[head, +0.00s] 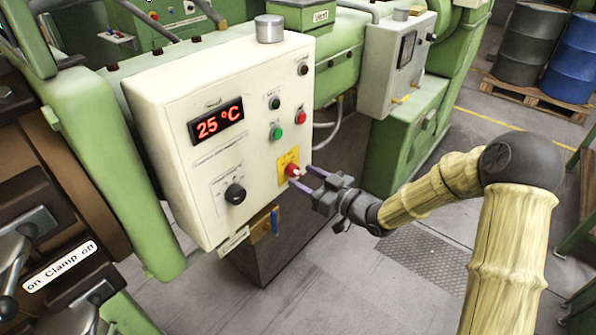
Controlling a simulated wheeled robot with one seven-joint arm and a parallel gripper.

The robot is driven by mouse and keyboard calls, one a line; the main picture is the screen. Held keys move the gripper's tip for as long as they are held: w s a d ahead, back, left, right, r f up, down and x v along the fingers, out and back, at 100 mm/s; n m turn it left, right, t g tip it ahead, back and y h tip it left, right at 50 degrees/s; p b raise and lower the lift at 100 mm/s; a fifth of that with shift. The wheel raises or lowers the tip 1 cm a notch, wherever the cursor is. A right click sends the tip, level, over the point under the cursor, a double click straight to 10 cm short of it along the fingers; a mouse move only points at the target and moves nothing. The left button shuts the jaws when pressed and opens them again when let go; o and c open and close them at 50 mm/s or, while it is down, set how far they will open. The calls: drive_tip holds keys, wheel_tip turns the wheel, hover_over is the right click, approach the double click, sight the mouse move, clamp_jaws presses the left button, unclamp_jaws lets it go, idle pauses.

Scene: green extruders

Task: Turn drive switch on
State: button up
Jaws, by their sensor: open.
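A cream control box (160,100) on the green machine has a red rotary switch (291,170) on a yellow plate at its lower right. A black rotary knob (235,194) sits at its lower left. The labels are too small to read, so I cannot tell which is the drive switch. My gripper (302,176) is open, with two purple-grey fingers pointing left at the red switch. The fingertips are at or very near the switch and partly overlap it in view. I cannot tell whether they touch it.
The box also carries a red "25 °C" display (217,121), a green button (276,133) and a red button (300,117). A second grey box (380,75) stands behind right. Clamp levers (30,225) are at lower left. The floor at right is open.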

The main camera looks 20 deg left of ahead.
sight(300, 175)
drive_tip(key=shift+x, duration=1.5)
drive_tip(key=c, duration=1)
